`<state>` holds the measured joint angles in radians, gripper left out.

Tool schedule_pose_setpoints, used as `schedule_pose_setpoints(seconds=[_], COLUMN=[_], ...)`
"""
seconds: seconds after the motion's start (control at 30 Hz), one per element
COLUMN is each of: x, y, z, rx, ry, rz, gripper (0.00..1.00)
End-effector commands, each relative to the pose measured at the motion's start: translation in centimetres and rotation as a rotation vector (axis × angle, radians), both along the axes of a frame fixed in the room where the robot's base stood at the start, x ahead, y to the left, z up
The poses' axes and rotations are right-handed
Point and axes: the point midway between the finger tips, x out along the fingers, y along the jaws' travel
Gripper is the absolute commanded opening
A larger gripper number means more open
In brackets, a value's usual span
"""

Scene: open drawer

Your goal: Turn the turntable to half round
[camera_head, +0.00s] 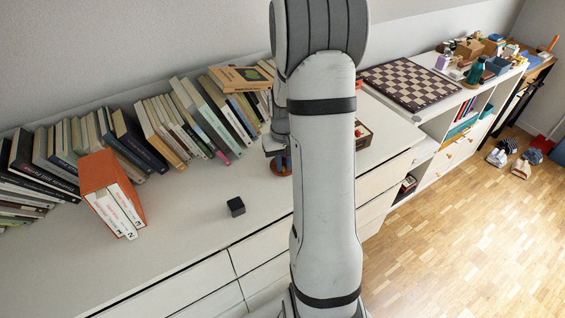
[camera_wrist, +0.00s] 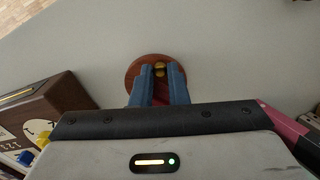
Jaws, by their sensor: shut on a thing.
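My gripper (camera_wrist: 160,74) has blue fingers reaching down over the disc, shut on the knob. The fingers cover part of the disc. In the head view the disc (camera_head: 279,169) sits on the white cabinet top, partly hidden behind my arm. Any mark showing its turn cannot be made out.
A dark wooden box (camera_wrist: 46,106) stands left of the disc in the wrist view. In the head view, a row of books (camera_head: 185,120) lines the wall, and a small black cube (camera_head: 236,206) and an orange binder box (camera_head: 112,190) stand on the cabinet top (camera_head: 180,235).

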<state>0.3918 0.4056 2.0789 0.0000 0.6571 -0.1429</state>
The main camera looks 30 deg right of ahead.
Motion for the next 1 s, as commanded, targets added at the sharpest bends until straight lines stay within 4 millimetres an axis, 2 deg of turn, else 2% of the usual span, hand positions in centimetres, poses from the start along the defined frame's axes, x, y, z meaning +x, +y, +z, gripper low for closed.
schedule_pose_setpoints(seconds=[0.8, 0.83, 1.0], x=[0.02, 0.02, 0.01], y=[-0.05, -0.05, -0.04], z=[0.05, 0.05, 0.04], rx=[0.0, 0.0, 0.0], ry=[-0.001, -0.001, -0.001], rz=[-0.001, -0.001, -0.001], gripper=[0.0, 0.16, 0.3])
